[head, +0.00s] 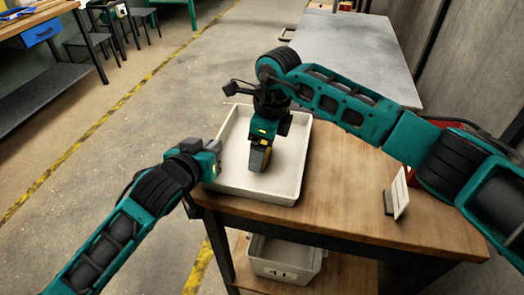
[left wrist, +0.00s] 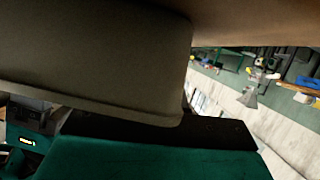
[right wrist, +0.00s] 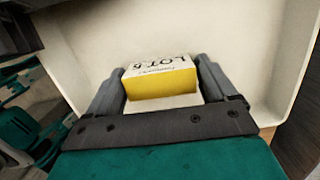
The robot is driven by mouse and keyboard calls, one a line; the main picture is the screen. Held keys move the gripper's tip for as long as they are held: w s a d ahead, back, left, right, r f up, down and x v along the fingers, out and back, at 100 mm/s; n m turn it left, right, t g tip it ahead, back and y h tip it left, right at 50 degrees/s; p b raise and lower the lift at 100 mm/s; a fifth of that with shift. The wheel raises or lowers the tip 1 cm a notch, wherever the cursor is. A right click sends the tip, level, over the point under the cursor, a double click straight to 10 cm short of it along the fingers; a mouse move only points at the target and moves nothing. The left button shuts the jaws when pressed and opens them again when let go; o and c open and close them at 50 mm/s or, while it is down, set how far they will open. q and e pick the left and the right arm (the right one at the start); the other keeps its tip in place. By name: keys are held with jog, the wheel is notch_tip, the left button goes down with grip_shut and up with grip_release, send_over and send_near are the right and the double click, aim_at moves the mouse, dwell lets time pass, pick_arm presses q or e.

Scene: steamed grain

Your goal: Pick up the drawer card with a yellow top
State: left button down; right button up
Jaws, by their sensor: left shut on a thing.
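A small block-like card with a yellow face and a white face lettered "LOT 5" (right wrist: 162,82) is between the fingers of my right gripper (right wrist: 163,85) in the right wrist view. My left gripper (head: 212,160) is shut on the left rim of the white tray (head: 285,188). The tray wall (left wrist: 100,50) fills much of the left wrist view, and the left fingertips are hidden there.
The tray stands on a wooden table (head: 345,190). A white upright card on a dark base (head: 400,195) stands at the table's right. A grey bin (head: 285,262) is on the shelf below. A grey table (head: 350,50) is behind. Open floor lies to the left.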

jog(key=c, duration=0.7)
jog(key=shift+r, duration=0.1)
notch_tip(320, 180, up, 10)
jog(key=shift+f, duration=0.1)
pick_arm(q)
jog(key=c, duration=1.2)
grip_release()
jog(key=shift+s, duration=0.15)
